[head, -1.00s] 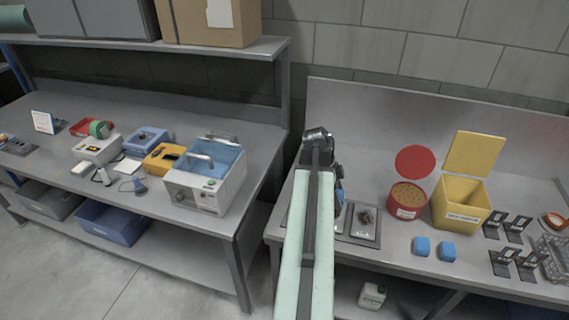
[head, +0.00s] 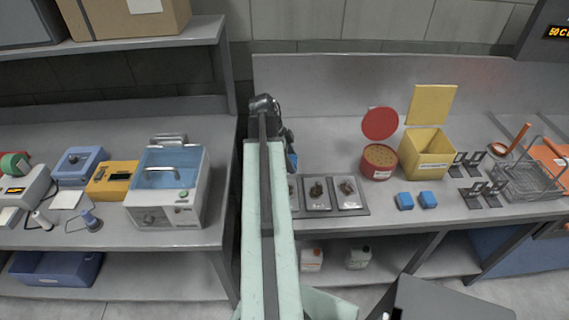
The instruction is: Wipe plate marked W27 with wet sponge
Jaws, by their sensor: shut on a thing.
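My gripper (head: 288,149) is at the far end of my arm, over the left part of the right-hand bench, and partly hidden by the arm. It is shut on a small blue thing (head: 292,161), which looks like a sponge. Just in front of it is a grey tray (head: 362,209) with metal plates. The middle plate (head: 317,206) and the right plate (head: 348,205) each carry a dark brown smear. The left plate (head: 293,203) is mostly hidden behind my arm. The plate labels are too small to read, so I cannot tell which is W27.
Right of the tray are a red tin (head: 379,172), a yellow bin (head: 427,165) and two blue sponges (head: 404,201) (head: 428,200). Black stands (head: 475,190) and a wire basket (head: 530,183) stand further right. A water bath (head: 165,210) is on the left bench.

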